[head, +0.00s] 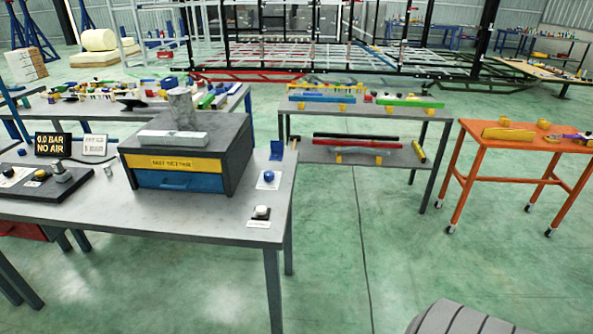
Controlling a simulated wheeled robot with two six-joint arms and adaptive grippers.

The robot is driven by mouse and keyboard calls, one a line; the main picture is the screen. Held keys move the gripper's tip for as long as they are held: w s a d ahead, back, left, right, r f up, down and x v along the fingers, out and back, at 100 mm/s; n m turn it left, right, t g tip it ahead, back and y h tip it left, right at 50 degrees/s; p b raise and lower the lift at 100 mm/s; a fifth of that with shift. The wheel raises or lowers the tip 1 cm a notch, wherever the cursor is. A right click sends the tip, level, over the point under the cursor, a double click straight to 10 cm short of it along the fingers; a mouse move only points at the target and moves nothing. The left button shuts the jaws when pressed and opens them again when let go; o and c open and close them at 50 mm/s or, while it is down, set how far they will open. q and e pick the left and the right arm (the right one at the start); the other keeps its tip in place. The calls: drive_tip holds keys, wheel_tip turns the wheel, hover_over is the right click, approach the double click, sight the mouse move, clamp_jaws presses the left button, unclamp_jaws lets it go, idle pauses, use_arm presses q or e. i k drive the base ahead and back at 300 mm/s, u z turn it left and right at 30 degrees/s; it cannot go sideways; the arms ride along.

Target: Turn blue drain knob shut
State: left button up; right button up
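A small blue knob (268,176) sits on a white plate near the right edge of the grey workbench (195,217). It is too small to tell which way it is turned. No label on it can be read. Neither of my grippers shows in the head view.
A dark box with a blue drawer (175,181) stands left of the knob. A white-topped button (261,212) lies nearer the bench's front right corner. A black "NO AIR" display (53,144) stands at left. An orange wheeled table (484,143) is at right. Open green floor lies between.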

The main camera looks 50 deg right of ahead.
sight(269, 175)
drive_tip(key=z, duration=1.9)
